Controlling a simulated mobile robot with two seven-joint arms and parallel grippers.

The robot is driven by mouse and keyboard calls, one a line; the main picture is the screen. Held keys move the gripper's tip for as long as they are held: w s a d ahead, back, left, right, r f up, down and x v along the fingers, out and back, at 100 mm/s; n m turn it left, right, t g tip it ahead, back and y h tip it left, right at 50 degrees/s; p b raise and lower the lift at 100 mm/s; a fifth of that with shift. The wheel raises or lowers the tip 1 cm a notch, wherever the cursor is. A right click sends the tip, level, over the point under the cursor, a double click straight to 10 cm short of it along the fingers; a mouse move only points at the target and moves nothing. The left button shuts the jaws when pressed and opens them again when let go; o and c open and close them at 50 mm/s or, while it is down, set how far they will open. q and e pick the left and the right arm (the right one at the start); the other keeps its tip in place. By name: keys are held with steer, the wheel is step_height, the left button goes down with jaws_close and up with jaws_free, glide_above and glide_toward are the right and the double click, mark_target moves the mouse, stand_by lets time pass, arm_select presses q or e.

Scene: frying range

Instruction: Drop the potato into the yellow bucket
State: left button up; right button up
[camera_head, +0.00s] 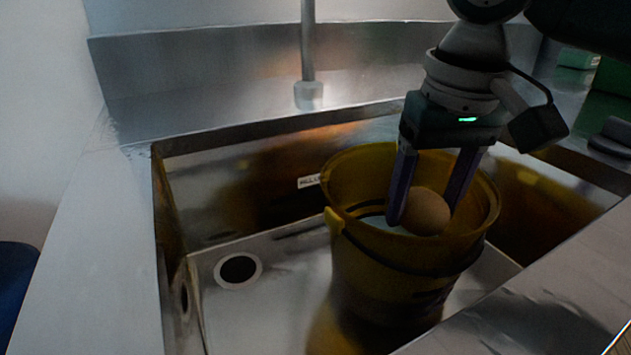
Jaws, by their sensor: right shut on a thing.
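The yellow bucket (375,262) stands in the metal sink, with its dark handle hanging down around its front. My right gripper (428,212) points down into the bucket's mouth, its fingertips below the rim. It is shut on the potato (427,212), a round brown thing held between the two purple fingers. The potato is inside the bucket's opening. The bucket's floor is mostly hidden by its front wall and the potato. My left gripper is not in view.
The metal sink (270,310) has a drain hole (238,270) left of the bucket. A faucet pipe (308,60) hangs behind the bucket. Steel counter edges surround the sink, with a broad one at front right. Green objects (605,78) stand at the far right.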

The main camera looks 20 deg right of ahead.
step_height(320, 180, down, 8)
steer(key=b, duration=0.2)
steer(key=shift+f+b, duration=0.2)
steer(key=shift+b, duration=0.15)
steer(key=shift+f, duration=0.25)
steer(key=shift+f, duration=0.15)
steer(key=o, duration=1.5)
steer(key=shift+c, duration=0.2)
